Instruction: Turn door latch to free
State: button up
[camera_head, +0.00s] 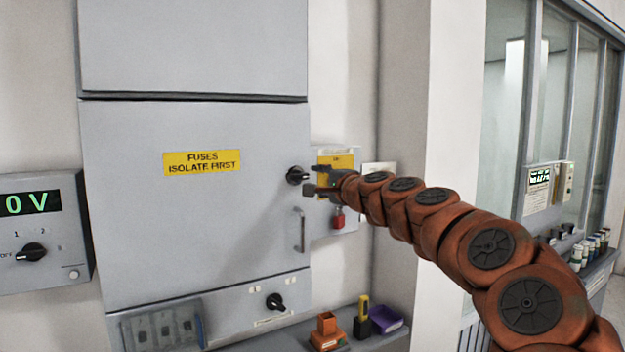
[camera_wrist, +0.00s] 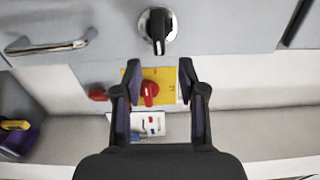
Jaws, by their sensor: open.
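The door latch is a black knob on a round plate (camera_head: 296,175), at the right edge of the grey cabinet door (camera_head: 200,220). In the wrist view the latch (camera_wrist: 157,28) is at the top middle, with its bar pointing down the picture, toward my gripper. My gripper (camera_head: 313,179) is just right of the latch in the head view. In the wrist view my gripper (camera_wrist: 160,68) is open and empty. The latch lies ahead of the fingertips, in line with the gap between them, and looks apart from them. The door appears shut.
A metal door handle (camera_head: 300,230) is below the latch. A yellow panel with a red rotary switch (camera_wrist: 149,92) and a red padlock (camera_head: 339,218) are beside the cabinet. Another black knob (camera_head: 275,301) is lower down. A shelf below holds an orange holder (camera_head: 327,324) and purple tray (camera_head: 386,319).

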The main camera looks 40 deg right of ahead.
jog(key=s, duration=0.6)
jog(key=shift+s+a, duration=0.25)
jog(key=shift+a, duration=0.1)
jog(key=shift+f, duration=0.1)
